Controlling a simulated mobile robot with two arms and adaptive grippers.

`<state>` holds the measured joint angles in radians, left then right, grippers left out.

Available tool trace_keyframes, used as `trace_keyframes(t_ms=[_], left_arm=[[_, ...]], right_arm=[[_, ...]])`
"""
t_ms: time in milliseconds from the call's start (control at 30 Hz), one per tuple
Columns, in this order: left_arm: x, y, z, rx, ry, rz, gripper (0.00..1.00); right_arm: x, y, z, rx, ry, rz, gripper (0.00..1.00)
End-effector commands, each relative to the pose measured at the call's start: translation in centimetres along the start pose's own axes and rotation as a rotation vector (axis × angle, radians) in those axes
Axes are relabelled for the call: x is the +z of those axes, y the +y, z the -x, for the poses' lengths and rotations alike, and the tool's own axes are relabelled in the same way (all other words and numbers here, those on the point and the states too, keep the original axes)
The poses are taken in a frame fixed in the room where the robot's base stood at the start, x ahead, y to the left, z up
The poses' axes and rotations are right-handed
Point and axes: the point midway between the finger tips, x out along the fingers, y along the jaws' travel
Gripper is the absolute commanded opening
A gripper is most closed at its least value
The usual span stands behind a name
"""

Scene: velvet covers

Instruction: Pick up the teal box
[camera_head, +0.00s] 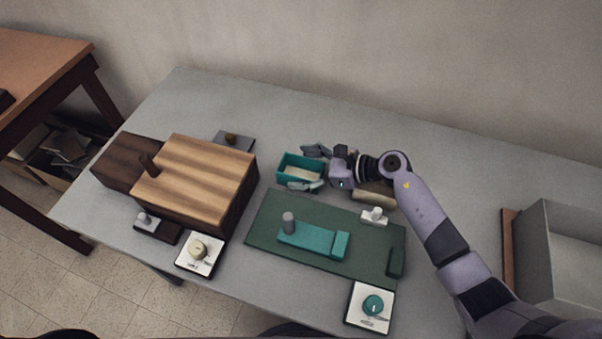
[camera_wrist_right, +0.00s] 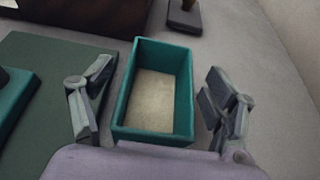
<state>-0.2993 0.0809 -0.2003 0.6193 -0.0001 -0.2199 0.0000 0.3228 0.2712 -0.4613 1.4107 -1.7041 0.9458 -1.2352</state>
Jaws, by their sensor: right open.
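The teal box (camera_head: 289,161) is an open-topped box with a pale bottom, standing on the grey table behind the green mat. It also shows in the right wrist view (camera_wrist_right: 183,92), upright between the two fingers. My right gripper (camera_head: 309,169) is open, with one finger on each side of the box. In the right wrist view the gripper (camera_wrist_right: 160,110) shows gaps between its fingers and the box walls. My left gripper is not in view.
A green mat (camera_head: 268,212) with a teal block piece (camera_head: 308,238) lies in front. A large striped wooden box (camera_head: 195,175) stands to the left. A grey bin (camera_head: 531,248) stands at the right. The back of the grey table (camera_head: 210,95) is clear.

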Motion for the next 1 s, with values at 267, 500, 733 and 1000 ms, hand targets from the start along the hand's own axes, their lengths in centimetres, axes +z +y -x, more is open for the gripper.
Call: trace_keyframes(t_ms=[267, 500, 733, 1000], left_arm=[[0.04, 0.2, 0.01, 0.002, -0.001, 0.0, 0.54], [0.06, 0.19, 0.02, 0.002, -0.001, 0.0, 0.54], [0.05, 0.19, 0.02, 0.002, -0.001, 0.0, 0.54], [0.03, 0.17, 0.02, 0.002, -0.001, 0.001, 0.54]], right_arm=[[-0.01, 0.0, 0.06, 0.0, 0.0, 0.0, 0.67], [-0.02, 0.0, 0.07, 0.0, 0.0, 0.0, 0.51], [-0.03, 0.0, 0.07, 0.0, 0.0, -0.001, 0.35], [0.01, 0.0, 0.07, 0.0, 0.0, -0.001, 0.27]])
